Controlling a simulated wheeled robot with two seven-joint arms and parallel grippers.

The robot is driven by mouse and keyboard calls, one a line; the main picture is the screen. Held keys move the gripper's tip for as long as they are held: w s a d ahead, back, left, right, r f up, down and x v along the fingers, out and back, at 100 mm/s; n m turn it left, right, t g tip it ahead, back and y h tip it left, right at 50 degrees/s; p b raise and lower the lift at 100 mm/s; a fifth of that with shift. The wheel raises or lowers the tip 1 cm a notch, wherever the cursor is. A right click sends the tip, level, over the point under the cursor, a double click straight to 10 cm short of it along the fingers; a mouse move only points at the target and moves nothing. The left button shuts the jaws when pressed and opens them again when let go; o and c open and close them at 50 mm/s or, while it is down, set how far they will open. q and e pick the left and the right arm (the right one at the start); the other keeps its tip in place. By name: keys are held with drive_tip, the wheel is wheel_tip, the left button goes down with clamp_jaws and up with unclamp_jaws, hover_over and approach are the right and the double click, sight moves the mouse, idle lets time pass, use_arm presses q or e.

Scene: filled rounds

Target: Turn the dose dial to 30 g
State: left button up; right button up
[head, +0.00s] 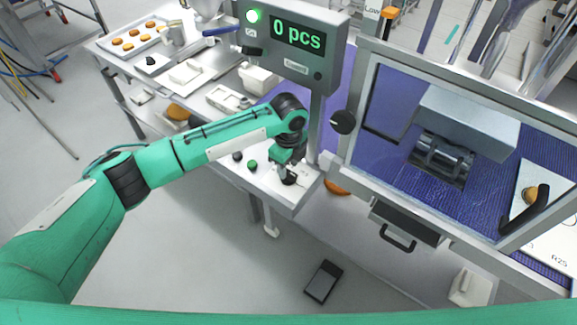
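My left gripper (287,172) points down at the white control panel (268,191) below the display post. A dark round knob (289,180), likely the dose dial, sits on this panel right under the fingertips. The gripper covers most of it, so I cannot read its setting or tell whether the fingers touch it. The fingers are too small and dark to tell whether they are open or shut. My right gripper is not in view.
A green button (252,164) and a dark button (238,156) sit left of the knob. The display post (322,110) rises close behind the gripper. A framed clear guard (400,95) with a black side knob (343,122) stands to the right.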

sight(289, 175)
use_arm(q)
drive_tip(key=shift+f, duration=1.3)
clamp_jaws()
drive_tip(key=shift+r+p, duration=0.1)
drive_tip(key=shift+p, duration=0.3)
